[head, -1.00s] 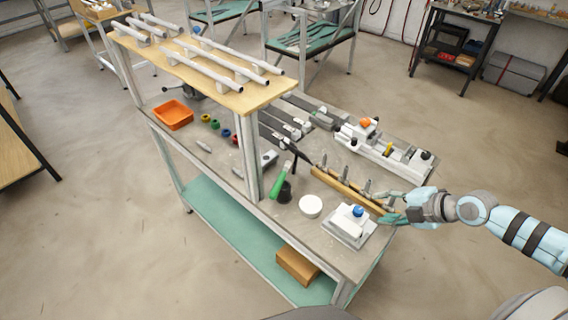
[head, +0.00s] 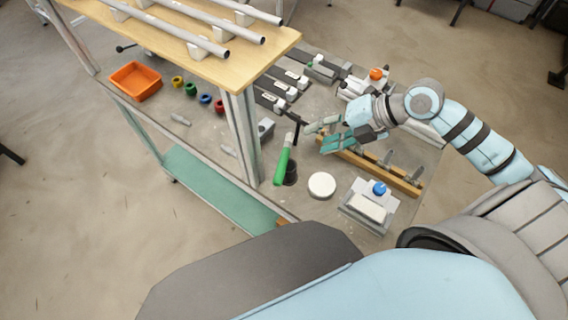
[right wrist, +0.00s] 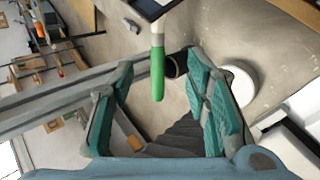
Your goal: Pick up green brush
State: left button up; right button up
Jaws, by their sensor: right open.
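My right gripper (head: 314,136) is open and empty, just right of the brush's upper end and above the bench. In the right wrist view its teal finger pads (right wrist: 160,112) are spread wide. My left gripper is not in view.
A metal post (head: 240,135) of the raised wooden shelf (head: 215,55) stands just left of the brush. A white round disc (head: 321,185), a block with a blue knob (head: 370,205) and a wooden rail with clamps (head: 375,166) lie nearby. An orange bin (head: 135,82) sits farther left.

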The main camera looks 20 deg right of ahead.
aim_at(291, 144)
jog(key=x, duration=0.4)
jog(key=w+p+x, duration=0.1)
jog(key=x, duration=0.3)
jog(key=shift+w+d+r, duration=0.1)
jog(key=shift+w, duration=0.1)
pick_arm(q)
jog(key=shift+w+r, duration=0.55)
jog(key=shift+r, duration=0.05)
pick_arm(e)
jog(key=shift+f, duration=0.25)
grip_shut()
